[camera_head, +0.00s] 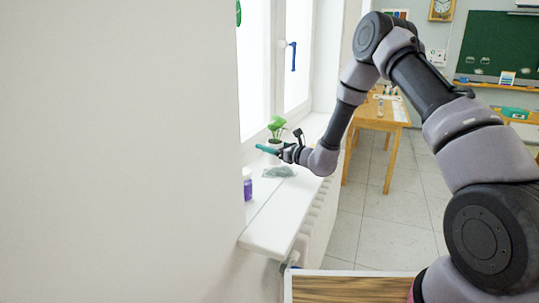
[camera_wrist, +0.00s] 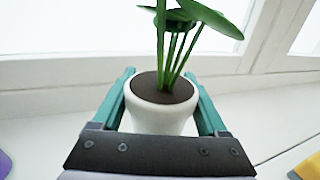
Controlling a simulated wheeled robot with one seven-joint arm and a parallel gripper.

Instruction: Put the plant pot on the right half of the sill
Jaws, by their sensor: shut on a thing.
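The plant pot (camera_wrist: 160,118) is white with dark soil and a green leafy plant, and it stands upright between the teal fingers of my gripper (camera_wrist: 160,74) in the wrist view. The fingers are shut on its sides. In the head view the green leaves (camera_head: 277,126) show above my gripper (camera_head: 268,150), which hides much of the pot. The white sill (camera_head: 268,228) runs under the window. My gripper is over the sill's farther part. The pot's base is hidden, so I cannot tell whether it touches the sill.
A purple bottle (camera_head: 248,188) stands on the nearer sill by the wall. A grey-green flat item (camera_head: 280,172) lies below my gripper. A yellow object (camera_wrist: 307,168) shows at the wrist view's lower right. The sill's near end is clear. A wooden table (camera_head: 372,121) stands beyond.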

